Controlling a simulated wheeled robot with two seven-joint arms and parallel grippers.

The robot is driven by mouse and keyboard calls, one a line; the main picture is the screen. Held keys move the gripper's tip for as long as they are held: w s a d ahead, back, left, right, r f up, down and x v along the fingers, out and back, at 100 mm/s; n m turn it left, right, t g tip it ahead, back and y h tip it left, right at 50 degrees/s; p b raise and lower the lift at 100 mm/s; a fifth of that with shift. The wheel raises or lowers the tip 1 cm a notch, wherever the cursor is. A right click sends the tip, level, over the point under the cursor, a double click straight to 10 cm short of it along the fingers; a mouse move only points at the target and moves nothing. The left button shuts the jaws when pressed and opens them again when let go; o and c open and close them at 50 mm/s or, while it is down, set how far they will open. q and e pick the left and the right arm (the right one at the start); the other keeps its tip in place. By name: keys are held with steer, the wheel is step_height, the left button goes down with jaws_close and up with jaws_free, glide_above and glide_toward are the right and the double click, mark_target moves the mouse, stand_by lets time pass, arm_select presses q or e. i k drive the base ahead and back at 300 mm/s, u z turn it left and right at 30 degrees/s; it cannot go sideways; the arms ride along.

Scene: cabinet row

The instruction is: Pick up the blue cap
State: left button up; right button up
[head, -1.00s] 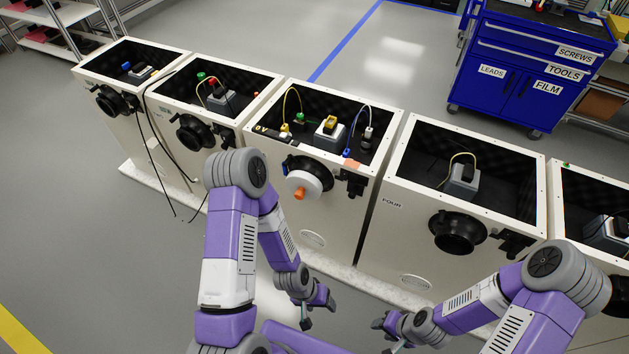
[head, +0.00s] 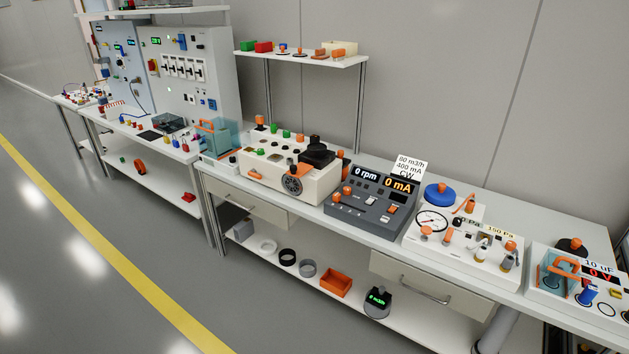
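A round blue cap-like piece (head: 438,195) lies at the back of a white gauge panel on the bench, right of centre in the head view. I cannot tell for certain that it is the blue cap. A smaller blue piece (head: 588,294) stands on the panel at the far right. Neither of my grippers is in view, so nothing shows near these pieces.
The bench (head: 370,165) carries a dark meter box (head: 368,208), the white gauge panel (head: 462,252) and a white box with a black top (head: 287,172). A lower shelf (head: 335,305) holds rings and an orange tray (head: 336,283). The floor (head: 90,265) at left is clear.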

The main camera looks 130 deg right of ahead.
mark_target(440, 195)
steer(key=z, duration=5.5)
steer(key=i, duration=0.85)
